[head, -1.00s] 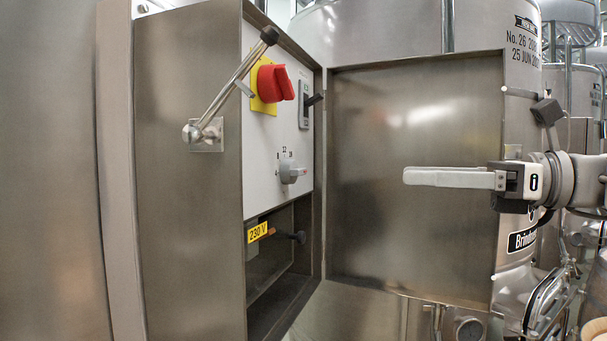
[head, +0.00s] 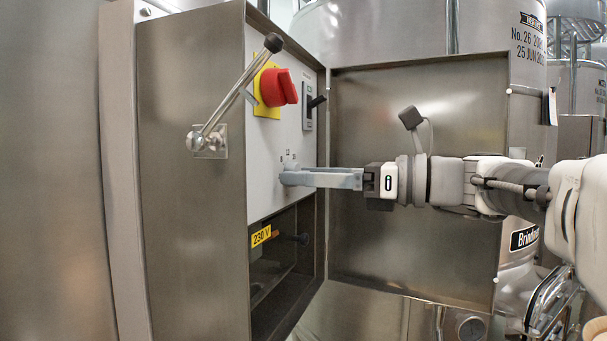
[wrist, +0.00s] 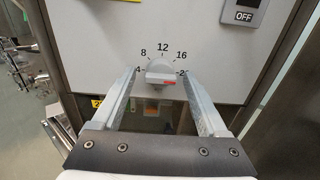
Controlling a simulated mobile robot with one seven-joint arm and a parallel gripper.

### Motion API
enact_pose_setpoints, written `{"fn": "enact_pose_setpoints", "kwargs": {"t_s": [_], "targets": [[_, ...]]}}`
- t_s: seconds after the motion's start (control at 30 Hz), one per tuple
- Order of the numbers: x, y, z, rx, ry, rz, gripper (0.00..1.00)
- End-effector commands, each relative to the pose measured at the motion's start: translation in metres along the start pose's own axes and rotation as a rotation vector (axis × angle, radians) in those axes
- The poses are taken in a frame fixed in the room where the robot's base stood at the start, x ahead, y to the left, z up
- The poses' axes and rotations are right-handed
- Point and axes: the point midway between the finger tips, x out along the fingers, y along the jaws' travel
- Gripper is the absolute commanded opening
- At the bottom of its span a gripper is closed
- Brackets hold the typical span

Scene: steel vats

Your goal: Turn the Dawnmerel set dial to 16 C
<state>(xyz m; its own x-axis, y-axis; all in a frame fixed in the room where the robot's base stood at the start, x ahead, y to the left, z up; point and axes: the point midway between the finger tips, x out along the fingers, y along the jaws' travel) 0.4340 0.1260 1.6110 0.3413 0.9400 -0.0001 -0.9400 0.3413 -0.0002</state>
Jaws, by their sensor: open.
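The set dial (wrist: 160,72) is a grey-white round knob with a raised bar on a white panel, under the printed marks 4, 8, 12, 16 and a partly covered 20. The bar lies about level, with an orange-red mark on its right part; I cannot tell the exact setting. My gripper (wrist: 158,78) is open, with one finger on each side of the dial and gaps showing. In the head view my gripper (head: 288,178) reaches the panel from the right, and its fingers mostly hide the dial. No Dawnmerel name is readable.
A lever handle (head: 240,90) sticks out at the cabinet's left. The open steel door (head: 420,245) stands right, behind my arm. A 230 V label (head: 261,236) is below.

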Motion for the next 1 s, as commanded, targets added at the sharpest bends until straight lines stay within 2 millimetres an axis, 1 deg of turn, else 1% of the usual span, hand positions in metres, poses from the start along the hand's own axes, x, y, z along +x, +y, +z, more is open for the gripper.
{"fn": "enact_pose_setpoints", "kwargs": {"t_s": [0.17, 0.2, 0.27, 0.3, 0.47, 0.6, 0.63, 0.87, 1.0], "targets": [[0.0002, -0.0002, -0.0003, 0.000, 0.000, 0.000, 0.77], [0.0001, -0.0002, -0.0003, 0.000, 0.000, 0.000, 0.75], [0.0000, -0.0002, -0.0003, 0.000, 0.000, 0.000, 0.64], [-0.0001, -0.0002, -0.0003, 0.000, 0.000, 0.000, 0.57], [-0.0002, -0.0002, -0.0003, 0.000, 0.000, 0.000, 0.28], [-0.0003, -0.0002, -0.0003, 0.000, 0.000, 0.000, 0.03], [-0.0003, -0.0001, -0.0003, 0.000, 0.000, 0.000, 0.00], [-0.0002, -0.0001, -0.0007, -0.012, 0.001, 0.000, 0.00], [-0.0002, -0.0002, -0.0015, -0.054, 0.001, 0.000, 0.00]]}}
